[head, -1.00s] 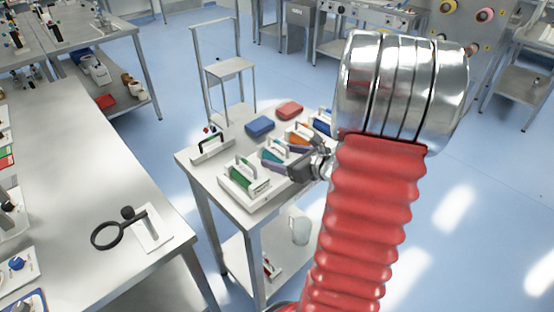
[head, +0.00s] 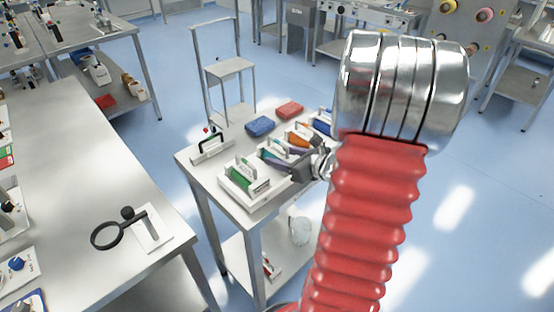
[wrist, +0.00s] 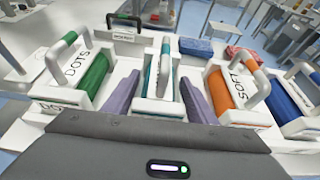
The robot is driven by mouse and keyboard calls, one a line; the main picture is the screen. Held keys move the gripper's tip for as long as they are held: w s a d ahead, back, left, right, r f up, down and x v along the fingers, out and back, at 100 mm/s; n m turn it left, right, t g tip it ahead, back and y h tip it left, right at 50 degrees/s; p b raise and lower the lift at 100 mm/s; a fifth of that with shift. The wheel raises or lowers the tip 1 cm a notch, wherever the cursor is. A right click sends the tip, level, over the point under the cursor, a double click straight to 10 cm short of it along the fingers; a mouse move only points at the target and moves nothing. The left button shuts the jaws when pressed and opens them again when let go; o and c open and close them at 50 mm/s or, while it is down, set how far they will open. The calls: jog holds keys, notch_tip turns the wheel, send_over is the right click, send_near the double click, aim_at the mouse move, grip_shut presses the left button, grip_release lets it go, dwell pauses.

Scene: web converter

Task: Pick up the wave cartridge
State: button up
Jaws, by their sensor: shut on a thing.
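The wave cartridge is most likely the teal one (wrist: 152,75) with a white body and an upright white handle, in the middle of the row in the wrist view. Its label is too small to read. My gripper (wrist: 160,88) has its two purple fingers on either side of this cartridge and is shut on it. The cartridge still sits low, level with its neighbours. In the head view my gripper (head: 268,156) covers most of it.
A green cartridge labelled DOTS (wrist: 90,75) stands close on the left, an orange one labelled SOFT (wrist: 232,88) close on the right, with a blue one (wrist: 285,100) beyond. Blue (head: 260,126) and red (head: 290,110) blocks lie behind on the table (head: 200,172).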

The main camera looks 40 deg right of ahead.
jog(key=shift+c, duration=1.4)
jog(key=shift+r, duration=0.2)
jog(key=shift+r, duration=4.85)
